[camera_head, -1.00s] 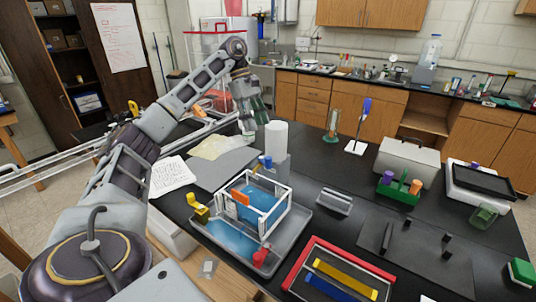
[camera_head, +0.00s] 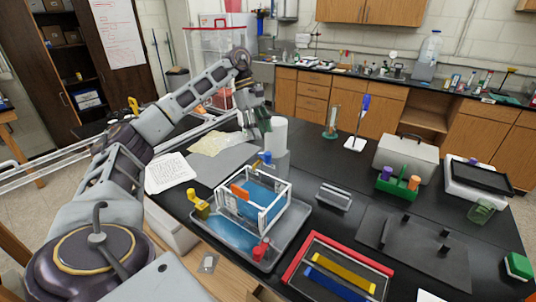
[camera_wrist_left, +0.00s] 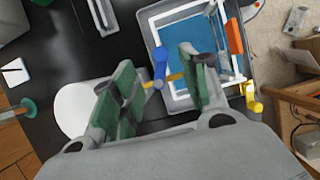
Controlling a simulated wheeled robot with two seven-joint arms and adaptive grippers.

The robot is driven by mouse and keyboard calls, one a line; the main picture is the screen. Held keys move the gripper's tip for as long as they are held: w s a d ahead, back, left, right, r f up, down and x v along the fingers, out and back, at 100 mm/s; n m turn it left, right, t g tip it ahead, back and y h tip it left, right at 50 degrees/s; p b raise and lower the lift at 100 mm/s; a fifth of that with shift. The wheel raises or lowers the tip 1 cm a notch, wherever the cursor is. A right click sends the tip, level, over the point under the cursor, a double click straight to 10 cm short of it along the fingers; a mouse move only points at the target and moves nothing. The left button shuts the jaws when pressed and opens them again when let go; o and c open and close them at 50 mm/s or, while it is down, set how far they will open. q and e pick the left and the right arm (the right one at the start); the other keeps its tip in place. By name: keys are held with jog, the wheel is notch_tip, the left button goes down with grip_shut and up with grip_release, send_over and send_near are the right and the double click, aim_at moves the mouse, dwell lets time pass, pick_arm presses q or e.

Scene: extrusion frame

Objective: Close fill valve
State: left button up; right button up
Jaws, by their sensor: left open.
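A clear tank with a white frame (camera_head: 282,214) and blue liquid stands in a grey tray (camera_head: 296,239). A blue-handled valve (camera_head: 265,157) is at the tank's far side, beside a white cylinder (camera_head: 277,138). No label tells which valve is the fill valve. My left gripper (camera_head: 259,128) is just above and behind the blue valve. In the left wrist view the gripper (camera_wrist_left: 158,72) is open, with green pads, and the blue handle (camera_wrist_left: 160,60) shows between its fingers, apparently untouched. A brass-coloured stem runs beside it. My right gripper is not in view.
A yellow valve (camera_head: 198,203) is at the tank's left and a red valve (camera_head: 260,250) at its near side. A grey clip-like block (camera_head: 333,198) and a red-edged tray (camera_head: 338,272) lie to the right. Papers (camera_head: 170,172) lie left.

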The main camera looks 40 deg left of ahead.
aim_at(270, 153)
pick_arm(q)
jog(key=shift+p+x, duration=0.4)
jog(key=shift+x, duration=4.3)
jog(key=shift+a, duration=0.1)
jog(key=c, duration=0.9)
jog(key=shift+c, duration=0.2)
jog(key=shift+f, duration=0.1)
jog(key=shift+w+n+t+b, duration=0.45)
jog(key=shift+n+b, duration=0.1)
jog(key=shift+n, duration=0.55)
jog(key=shift+w+n+t+y+b, duration=0.25)
jog(key=shift+w+n, duration=0.1)
jog(key=shift+n, duration=0.4)
jog(key=shift+w+n+t+y+b, duration=0.1)
jog(key=shift+w+n+t+y, duration=0.2)
jog(key=shift+n, duration=0.45)
